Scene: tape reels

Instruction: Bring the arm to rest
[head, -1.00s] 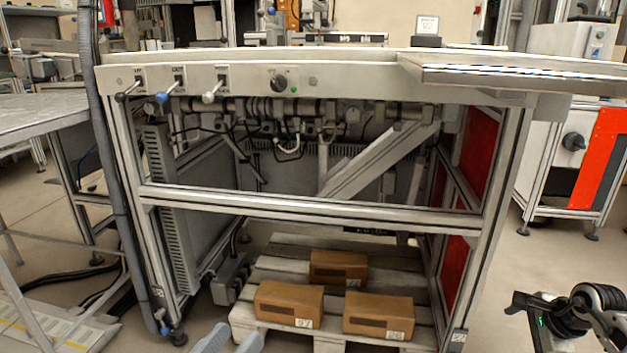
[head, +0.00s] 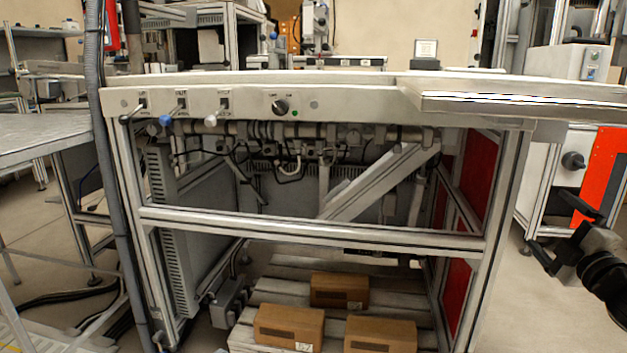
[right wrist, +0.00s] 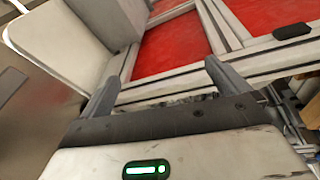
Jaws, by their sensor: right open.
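My right gripper (head: 553,222) is at the right edge of the head view, in front of and to the right of the machine frame. Its dark fingers are spread apart with nothing between them. In the right wrist view the two grey fingers (right wrist: 160,82) are also apart and empty, with red panels and light metal rails beyond them. My left gripper does not show in the head view.
A metal workbench (head: 300,215) with levers and a knob fills the middle. Brown boxes (head: 339,290) lie on a pallet (head: 280,262) under it. A white cabinet with an orange panel (head: 599,175) stands at the right. Floor shows between bench and cabinet.

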